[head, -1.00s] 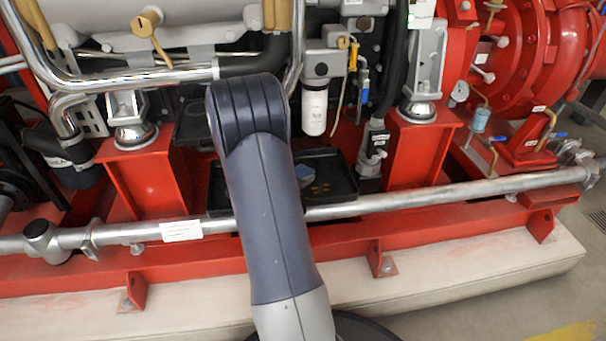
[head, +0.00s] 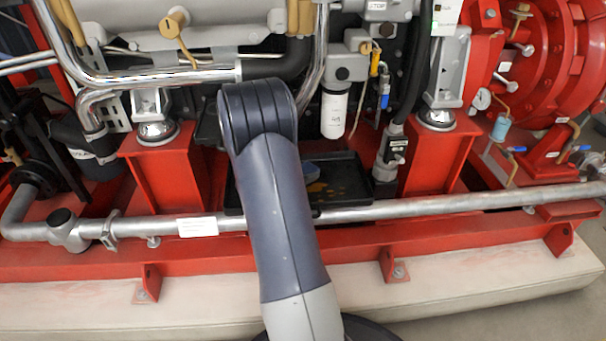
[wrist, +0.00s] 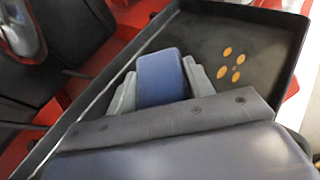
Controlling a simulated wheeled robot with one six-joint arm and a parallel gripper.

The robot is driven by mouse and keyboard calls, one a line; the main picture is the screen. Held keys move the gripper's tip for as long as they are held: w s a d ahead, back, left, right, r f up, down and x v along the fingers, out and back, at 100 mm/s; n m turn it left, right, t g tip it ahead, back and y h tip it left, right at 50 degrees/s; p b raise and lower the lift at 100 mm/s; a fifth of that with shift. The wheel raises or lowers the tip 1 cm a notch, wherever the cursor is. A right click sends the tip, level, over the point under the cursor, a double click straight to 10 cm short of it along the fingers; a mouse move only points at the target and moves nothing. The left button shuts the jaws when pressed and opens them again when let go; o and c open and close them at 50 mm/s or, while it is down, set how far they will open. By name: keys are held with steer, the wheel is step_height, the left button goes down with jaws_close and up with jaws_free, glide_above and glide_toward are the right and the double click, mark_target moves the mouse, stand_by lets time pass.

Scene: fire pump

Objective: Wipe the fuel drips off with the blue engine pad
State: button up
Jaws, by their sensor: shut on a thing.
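The blue engine pad (wrist: 162,78) is between the two grey fingers of my gripper (wrist: 160,84), which is shut on it. In the wrist view the pad is over the black drip tray (wrist: 262,22), left of several orange fuel drips (wrist: 230,66) on the tray floor. The pad and the drips are apart in the picture. Whether the pad touches the floor I cannot tell. In the head view a bit of the pad (head: 312,172) shows inside the tray (head: 352,172), beside my arm, with orange drips (head: 322,190) near it. My arm hides the gripper there.
A silver pipe (head: 420,207) runs along the front of the tray, above the red base frame (head: 200,258). A white filter (head: 334,114) hangs above the tray. Red pedestals (head: 172,172) stand on both sides. The tray's right part is open.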

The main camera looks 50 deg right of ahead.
steer(key=shift+s+d+r+b, duration=0.1)
steer(key=shift+s+d+b, duration=0.45)
steer(key=shift+s+d, duration=0.65)
steer(key=shift+s+d+b, duration=0.5)
steer(key=shift+s+d, duration=0.45)
steer(key=shift+d, duration=0.4)
steer(key=shift+s+d+r, duration=0.2)
steer(key=shift+w+a+r+p, duration=0.1)
steer(key=shift+w+a+p, duration=0.3)
steer(key=shift+w+a, duration=0.95)
steer(key=shift+w+a+r+p, duration=0.1)
steer(key=shift+w+a+p, duration=0.25)
steer(key=shift+w+a, duration=0.95)
steer(key=shift+s+a, duration=0.2)
steer(key=shift+s, duration=0.05)
